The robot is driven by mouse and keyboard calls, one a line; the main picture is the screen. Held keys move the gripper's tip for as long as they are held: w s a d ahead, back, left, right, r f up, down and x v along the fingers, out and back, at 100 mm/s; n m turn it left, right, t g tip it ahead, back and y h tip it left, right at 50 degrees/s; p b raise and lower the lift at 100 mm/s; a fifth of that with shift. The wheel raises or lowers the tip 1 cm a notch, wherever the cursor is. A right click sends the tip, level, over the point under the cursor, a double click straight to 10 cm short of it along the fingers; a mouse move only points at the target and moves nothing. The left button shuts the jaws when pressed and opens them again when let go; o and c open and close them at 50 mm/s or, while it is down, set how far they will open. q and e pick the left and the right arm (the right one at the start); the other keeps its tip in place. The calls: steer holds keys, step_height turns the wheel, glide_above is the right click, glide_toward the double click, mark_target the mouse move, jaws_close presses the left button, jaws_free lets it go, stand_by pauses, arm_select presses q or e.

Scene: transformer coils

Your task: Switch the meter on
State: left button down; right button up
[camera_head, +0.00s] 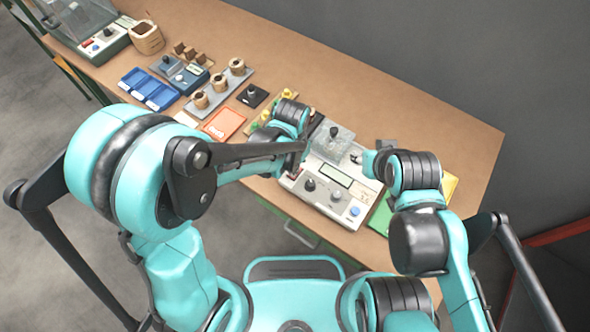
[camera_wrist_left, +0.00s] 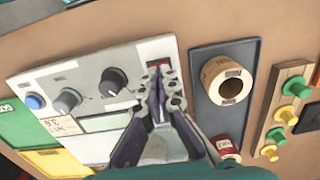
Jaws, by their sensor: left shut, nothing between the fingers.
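The meter (camera_head: 318,201) is a pale panel box with a display window (camera_head: 336,174), two dark knobs and a blue button (camera_head: 354,211). In the left wrist view the meter panel (camera_wrist_left: 85,72) fills the left and centre. My left gripper (camera_wrist_left: 158,70) is shut and empty, its fingertips at a small dark red-and-black switch (camera_wrist_left: 167,72) on the panel's edge. The fingers partly cover the switch; I cannot tell whether they touch it or how it is set. My right gripper (camera_head: 361,158) is over the far right part of the meter; its fingers are too small to read.
A coil (camera_wrist_left: 232,85) on a dark stand is close right of my left fingers, with a red-topped item (camera_wrist_left: 223,146) below it. A wooden strip (camera_wrist_left: 285,108) holds coloured pegs. Blue trays (camera_head: 150,90) and more coils are at the left; the back right tabletop is clear.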

arm_select(q)
steer(key=shift+f, duration=0.3)
steer(key=shift+r, duration=0.1)
step_height(320, 180, up, 7)
steer(key=p, duration=0.5)
stand_by(0.4)
steer(key=s+a+r+n+t+b, duration=0.1)
steer(key=s+a+r+n+t, duration=0.1)
steer(key=a+r, duration=0.3)
steer(key=s+a+r+n+t+b, duration=0.2)
steer(key=a+r+n+t, duration=0.3)
steer(key=a, duration=0.7)
steer(key=shift+s+a+r, duration=0.25)
steer(key=shift+s+a, duration=0.15)
steer(key=shift+s, duration=0.2)
